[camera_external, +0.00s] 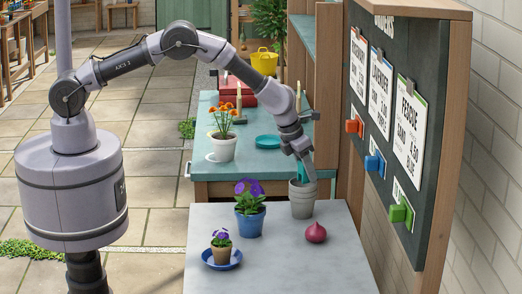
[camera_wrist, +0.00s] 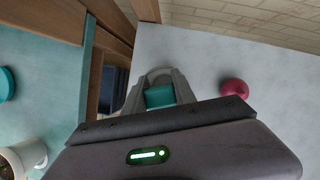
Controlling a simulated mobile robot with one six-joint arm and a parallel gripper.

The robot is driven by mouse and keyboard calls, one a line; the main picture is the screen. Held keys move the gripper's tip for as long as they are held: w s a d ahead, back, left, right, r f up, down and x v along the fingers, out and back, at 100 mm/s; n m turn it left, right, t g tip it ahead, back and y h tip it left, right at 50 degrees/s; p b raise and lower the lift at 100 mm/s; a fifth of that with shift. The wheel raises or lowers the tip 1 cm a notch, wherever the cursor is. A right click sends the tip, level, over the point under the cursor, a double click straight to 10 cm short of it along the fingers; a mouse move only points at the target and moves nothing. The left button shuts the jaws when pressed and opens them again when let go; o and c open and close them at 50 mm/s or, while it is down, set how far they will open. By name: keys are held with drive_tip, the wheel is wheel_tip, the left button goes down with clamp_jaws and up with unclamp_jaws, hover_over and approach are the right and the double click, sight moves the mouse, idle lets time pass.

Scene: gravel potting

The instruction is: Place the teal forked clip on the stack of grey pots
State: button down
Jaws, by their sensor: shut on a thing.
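The stack of grey pots (camera_external: 302,203) stands at the back right of the pale grey table. My gripper (camera_external: 303,172) is directly above the stack, pointing down, with its fingertips close to the rim. It is shut on the teal forked clip (camera_wrist: 160,95), which shows between the two fingers in the wrist view. In the external view only a little of the teal clip shows at the fingertips. In the wrist view a grey rim (camera_wrist: 159,72) shows just beyond the fingers. I cannot tell whether the clip touches the pots.
A red onion (camera_external: 316,233) lies in front of the stack. A blue pot with purple flowers (camera_external: 250,222) stands to its left, and a small pot on a blue saucer (camera_external: 236,261) is at the front left. A board with coloured clips (camera_external: 402,212) rises at the right. The table's front right is clear.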

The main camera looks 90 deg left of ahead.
drive_tip(key=shift+f, duration=0.15)
drive_tip(key=c, duration=1)
unclamp_jaws()
